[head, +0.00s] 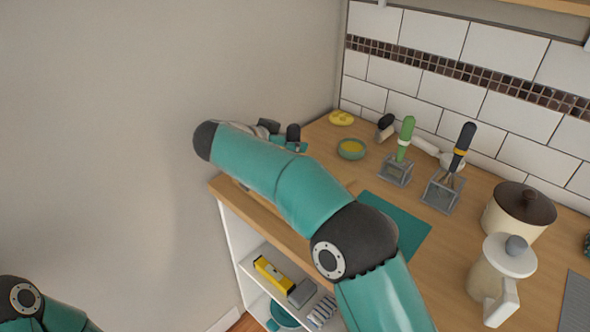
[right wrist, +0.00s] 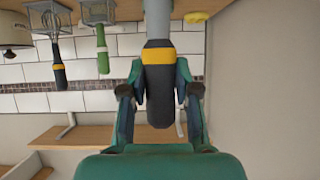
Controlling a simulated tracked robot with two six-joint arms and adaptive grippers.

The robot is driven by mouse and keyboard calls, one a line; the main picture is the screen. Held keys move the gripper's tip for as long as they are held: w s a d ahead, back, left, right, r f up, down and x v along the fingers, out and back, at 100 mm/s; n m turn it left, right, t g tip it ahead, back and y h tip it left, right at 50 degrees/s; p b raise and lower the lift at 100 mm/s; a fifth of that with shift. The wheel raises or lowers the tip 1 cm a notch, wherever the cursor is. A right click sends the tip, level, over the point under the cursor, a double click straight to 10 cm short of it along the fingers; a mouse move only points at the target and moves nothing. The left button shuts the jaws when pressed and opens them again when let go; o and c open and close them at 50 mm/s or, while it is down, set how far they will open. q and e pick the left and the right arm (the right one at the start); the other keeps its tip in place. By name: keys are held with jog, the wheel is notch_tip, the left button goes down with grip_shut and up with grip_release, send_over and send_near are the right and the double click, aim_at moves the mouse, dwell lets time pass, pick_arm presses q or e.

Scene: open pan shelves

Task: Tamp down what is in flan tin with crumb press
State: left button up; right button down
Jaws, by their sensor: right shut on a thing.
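My right gripper (right wrist: 160,80) is shut on the black handle of a tool, which looks like the crumb press (right wrist: 158,55). The handle has a yellow band and a grey part running out of the top of the right wrist view. Its working end is out of view. In the head view the right gripper (head: 284,135) is at the counter's far left end, partly hidden behind my forearm. I cannot make out the flan tin; my arm covers part of the counter. My left gripper is not in view; only part of the left arm shows at bottom left.
A green bowl (head: 351,149) with yellow contents stands right of the gripper, near a yellow item (head: 341,118). A green-handled tool (head: 405,138) and a black-handled whisk (head: 462,146) stand in holders. A teal mat (head: 405,220), lidded pot (head: 518,211) and jug (head: 500,270) are nearer.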

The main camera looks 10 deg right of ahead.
aim_at(292, 126)
jog(key=shift+r+p, duration=0.75)
jog(key=shift+r, duration=0.6)
jog(key=shift+r+p, duration=1.75)
jog(key=shift+r, duration=0.75)
